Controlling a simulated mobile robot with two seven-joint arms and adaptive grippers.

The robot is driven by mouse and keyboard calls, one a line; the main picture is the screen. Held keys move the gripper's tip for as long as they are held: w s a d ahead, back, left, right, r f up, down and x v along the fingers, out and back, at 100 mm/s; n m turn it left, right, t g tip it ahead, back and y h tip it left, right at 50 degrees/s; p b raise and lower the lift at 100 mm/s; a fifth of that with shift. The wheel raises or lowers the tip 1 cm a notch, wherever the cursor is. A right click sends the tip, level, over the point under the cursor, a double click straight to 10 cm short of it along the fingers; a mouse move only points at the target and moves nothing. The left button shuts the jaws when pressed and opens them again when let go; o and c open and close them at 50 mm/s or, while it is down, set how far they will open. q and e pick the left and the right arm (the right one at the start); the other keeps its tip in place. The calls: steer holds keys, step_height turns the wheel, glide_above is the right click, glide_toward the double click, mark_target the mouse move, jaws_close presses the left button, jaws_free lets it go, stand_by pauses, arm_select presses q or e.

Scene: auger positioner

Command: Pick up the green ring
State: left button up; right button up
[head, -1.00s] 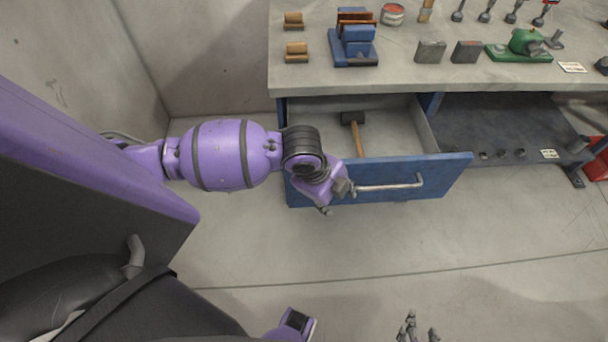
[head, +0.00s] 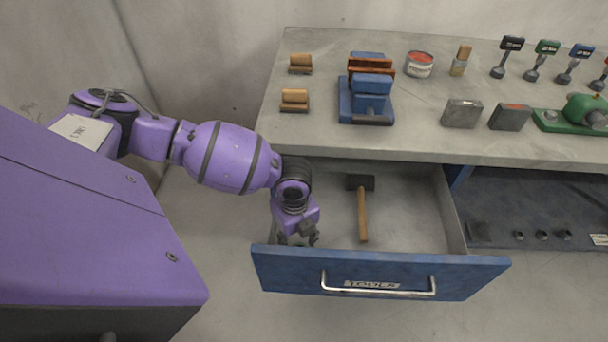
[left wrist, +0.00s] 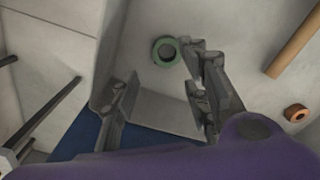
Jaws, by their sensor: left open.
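The green ring (left wrist: 166,51) lies flat on the drawer floor in the left wrist view, beyond and between the fingers and closer to the right-hand one. In the head view it is mostly hidden under my left gripper. My left gripper (head: 300,239) points down into the front left corner of the open drawer (head: 400,272). In the left wrist view the left gripper (left wrist: 163,88) is open, with nothing between its fingers. My right gripper is not in view.
A hammer (head: 363,212) lies in the drawer to the right of my gripper. A small copper-coloured ring (left wrist: 297,113) lies at the right in the left wrist view. The drawer's front and left walls are close to the gripper. The workbench top (head: 300,133) overhangs the drawer's back.

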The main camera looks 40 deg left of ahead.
arm_select(q)
steer(key=f, duration=0.7)
steer(key=shift+w+f, duration=0.3)
steer(key=shift+r, duration=0.1)
jaws_close()
